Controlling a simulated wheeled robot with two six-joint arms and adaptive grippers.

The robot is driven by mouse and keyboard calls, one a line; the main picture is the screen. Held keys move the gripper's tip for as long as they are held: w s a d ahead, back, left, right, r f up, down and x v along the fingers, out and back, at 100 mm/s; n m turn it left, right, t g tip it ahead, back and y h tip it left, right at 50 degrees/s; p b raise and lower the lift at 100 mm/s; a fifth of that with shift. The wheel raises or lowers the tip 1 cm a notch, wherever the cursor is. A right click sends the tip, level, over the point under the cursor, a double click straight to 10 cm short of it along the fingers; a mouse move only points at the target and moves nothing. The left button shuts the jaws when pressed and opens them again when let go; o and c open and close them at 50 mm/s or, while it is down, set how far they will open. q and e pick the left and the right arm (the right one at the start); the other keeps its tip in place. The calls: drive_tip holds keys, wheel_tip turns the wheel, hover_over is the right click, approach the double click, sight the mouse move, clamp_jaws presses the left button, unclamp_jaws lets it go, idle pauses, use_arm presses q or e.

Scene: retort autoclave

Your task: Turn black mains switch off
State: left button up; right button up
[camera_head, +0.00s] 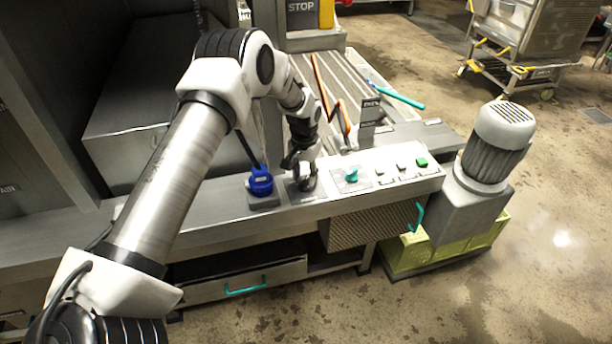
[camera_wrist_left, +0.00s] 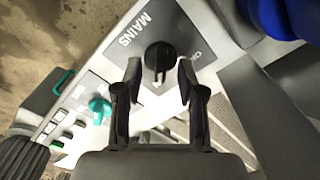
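The black mains switch (camera_wrist_left: 160,57) is a round knob on a grey plate marked MAINS (camera_wrist_left: 134,30), seen in the left wrist view. A white pointer line on the knob runs down toward my gripper in that view. My left gripper (camera_wrist_left: 160,75) is open, with one fingertip on each side of the knob's lower part; I cannot tell whether they touch it. In the head view my left gripper (camera_head: 306,178) is over the panel and hides most of the switch. My right gripper is in neither view.
A blue plug (camera_head: 261,182) stands on the panel left of the gripper. To the right are a teal knob (camera_head: 351,175) and several buttons, one of them green (camera_head: 421,162). An upright grey plate (camera_head: 370,115) stands behind the panel.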

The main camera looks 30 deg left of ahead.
use_arm(q)
wheel_tip(320, 180, down, 2)
drive_tip(key=shift+w+a+f, duration=0.1)
drive_tip(key=shift+a+f, duration=0.05)
drive_tip(key=shift+c, duration=0.6)
clamp_jaws()
drive_tip(key=shift+n, duration=0.5)
drive_tip(key=n, duration=0.3)
drive_tip(key=shift+d+n+p, duration=0.2)
drive_tip(key=shift+n+p, duration=0.1)
drive_tip(key=shift+p, duration=0.1)
drive_tip(key=n, duration=0.4)
drive_tip(key=shift+p, duration=0.4)
drive_tip(key=n, duration=0.5)
drive_tip(key=shift+d+p, duration=0.1)
drive_tip(key=shift+p, duration=0.25)
drive_tip(key=n, duration=0.4)
drive_tip(key=shift+w+p, duration=0.1)
drive_tip(key=shift+p, duration=0.2)
drive_tip(key=shift+n, duration=0.3)
